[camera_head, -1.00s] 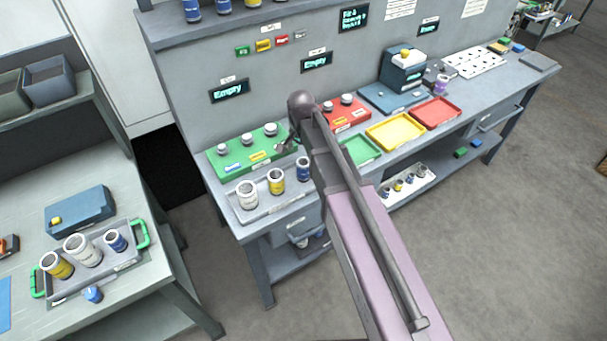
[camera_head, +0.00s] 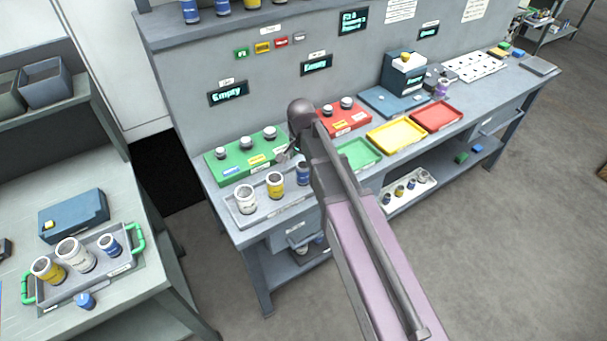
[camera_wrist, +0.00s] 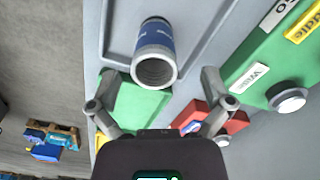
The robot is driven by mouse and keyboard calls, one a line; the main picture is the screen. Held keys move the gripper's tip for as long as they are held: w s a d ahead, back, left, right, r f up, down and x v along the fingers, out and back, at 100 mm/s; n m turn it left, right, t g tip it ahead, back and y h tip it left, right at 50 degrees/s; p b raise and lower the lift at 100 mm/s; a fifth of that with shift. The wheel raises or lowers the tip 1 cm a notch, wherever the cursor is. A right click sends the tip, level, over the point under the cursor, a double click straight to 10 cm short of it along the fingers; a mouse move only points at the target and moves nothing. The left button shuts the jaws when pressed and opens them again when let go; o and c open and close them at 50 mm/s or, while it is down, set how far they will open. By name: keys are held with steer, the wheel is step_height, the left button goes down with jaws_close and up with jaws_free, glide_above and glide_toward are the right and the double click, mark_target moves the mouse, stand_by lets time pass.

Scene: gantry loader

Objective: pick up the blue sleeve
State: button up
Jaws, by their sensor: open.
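A blue sleeve (camera_head: 303,174) with a pale rim stands at the right of a row on the grey tray (camera_head: 238,217) on the long bench; my arm partly covers it. In the wrist view a blue sleeve (camera_wrist: 155,44) with an open, hollow end lies just ahead, roughly centred between my fingers. My gripper (camera_wrist: 159,78) is open, with one finger on each side of the sleeve's near end and a visible gap on both sides. In the head view my gripper (camera_head: 287,154) is small and dark, above the tray's back edge, and its fingers are hard to make out.
A white sleeve (camera_head: 245,199) and a yellow one (camera_head: 275,185) stand left of the blue sleeve. A green block (camera_head: 238,158) with several knobs sits close behind. A red block (camera_head: 345,117) and a green tray (camera_head: 358,153) lie to the right. A side table (camera_head: 150,285) stands left.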

mark_target(303, 173)
steer(key=shift+s+d+f+b, duration=0.1)
steer(key=shift+f+b, duration=1.05)
steer(key=shift+f, duration=0.1)
steer(key=shift+d+f+b, duration=0.1)
steer(key=shift+f+b, duration=1.05)
steer(key=shift+f, duration=0.05)
steer(key=c, duration=1.3)
